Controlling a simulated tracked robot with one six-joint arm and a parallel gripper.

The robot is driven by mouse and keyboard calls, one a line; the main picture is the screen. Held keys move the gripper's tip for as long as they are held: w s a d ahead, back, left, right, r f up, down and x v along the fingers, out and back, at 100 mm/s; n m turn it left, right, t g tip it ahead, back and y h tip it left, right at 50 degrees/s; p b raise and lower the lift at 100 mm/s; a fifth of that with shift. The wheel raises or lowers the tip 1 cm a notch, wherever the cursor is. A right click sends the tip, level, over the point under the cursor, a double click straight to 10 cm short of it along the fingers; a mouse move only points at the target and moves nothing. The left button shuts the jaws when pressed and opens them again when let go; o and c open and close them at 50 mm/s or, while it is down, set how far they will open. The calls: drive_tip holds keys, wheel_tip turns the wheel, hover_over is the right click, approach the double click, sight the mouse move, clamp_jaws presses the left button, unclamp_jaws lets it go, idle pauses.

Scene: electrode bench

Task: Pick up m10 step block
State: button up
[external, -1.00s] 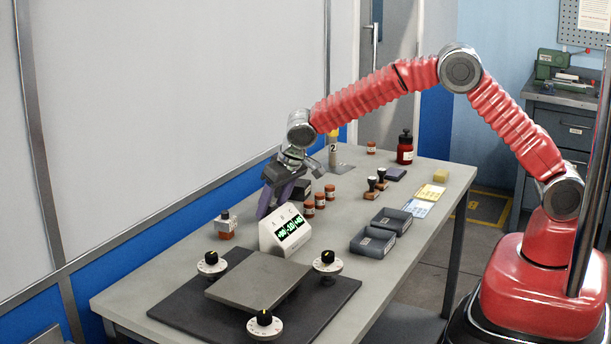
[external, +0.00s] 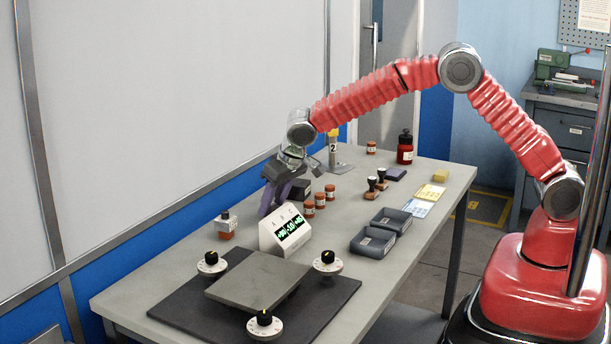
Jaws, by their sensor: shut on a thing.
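The white readout box (external: 284,231) with green digits stands close in front of my gripper. Grey trays (external: 372,242) and a levelling plate (external: 258,281) are nearer.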

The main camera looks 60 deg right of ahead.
wheel_tip(320, 180, up, 10)
drive_tip(key=shift+f, duration=0.15)
idle(0.3)
drive_tip(key=shift+d, duration=0.1)
idle(0.3)
